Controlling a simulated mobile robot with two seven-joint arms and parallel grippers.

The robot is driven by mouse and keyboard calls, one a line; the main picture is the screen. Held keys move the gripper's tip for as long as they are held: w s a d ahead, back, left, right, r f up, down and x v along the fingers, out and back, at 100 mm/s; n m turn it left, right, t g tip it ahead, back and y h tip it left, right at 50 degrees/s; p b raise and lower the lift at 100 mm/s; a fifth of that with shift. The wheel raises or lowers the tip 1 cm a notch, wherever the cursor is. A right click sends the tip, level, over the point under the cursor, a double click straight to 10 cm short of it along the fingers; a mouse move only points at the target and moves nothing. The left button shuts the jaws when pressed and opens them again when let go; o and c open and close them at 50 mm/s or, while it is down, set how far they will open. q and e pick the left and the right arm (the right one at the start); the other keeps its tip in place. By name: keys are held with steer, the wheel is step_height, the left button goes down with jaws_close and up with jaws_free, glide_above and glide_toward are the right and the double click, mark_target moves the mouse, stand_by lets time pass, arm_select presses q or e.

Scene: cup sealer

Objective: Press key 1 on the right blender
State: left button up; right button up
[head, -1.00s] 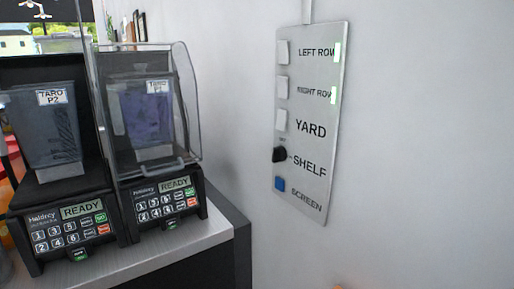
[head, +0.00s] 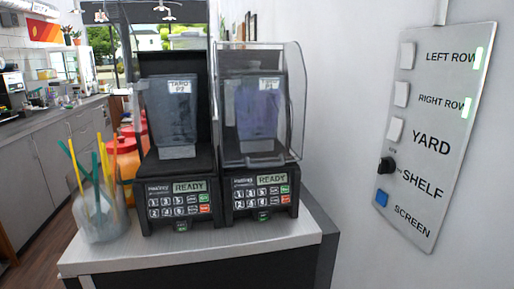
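The right blender (head: 287,200) stands at the right end of a light counter, beside the wall. Its clear cover (head: 298,100) surrounds a jar (head: 259,112) with purple contents and a white label. Its front has a READY display (head: 272,180) and a keypad of small white keys with a green and a red key. Key 1 (head: 239,194) seems to be the top left key; its digit is small and blurred. The left blender (head: 150,222), with a jar labelled TARO P2 (head: 168,110), stands close beside it and also reads READY. Neither of my grippers is in view.
A clear container (head: 103,222) with coloured straws and orange-red containers (head: 125,158) stand left of the blenders. A switch panel (head: 432,140) is on the right wall. A narrow bare counter strip (head: 190,250) lies in front of the blenders.

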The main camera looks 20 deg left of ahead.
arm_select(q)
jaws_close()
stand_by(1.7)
